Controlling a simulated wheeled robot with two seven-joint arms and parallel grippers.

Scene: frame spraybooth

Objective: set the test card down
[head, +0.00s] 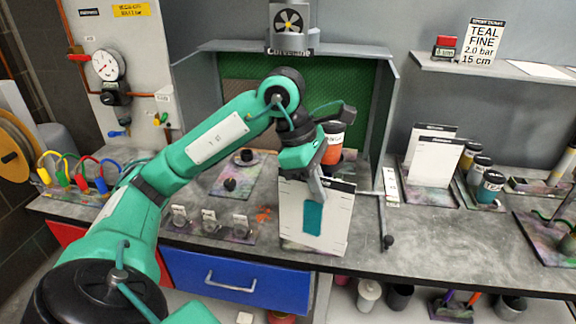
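The test card (296,215) is a white panel with a dark strip along its top and a teal painted patch (312,217). It is close to upright in front of the spray booth, at the front part of the bench. My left gripper (321,196) reaches down over the card's upper middle, and its fingers appear shut on the card. The fingers hide part of the card's top. I cannot tell whether the card's lower edge touches the bench. My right gripper is not in view.
An orange-banded jar (333,143) stands right behind the gripper. White cards (434,160) stand in a rack to the right, beside several paint jars (489,187). Small glass cups (209,220) are left of the card. Bare bench (440,235) lies at front right.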

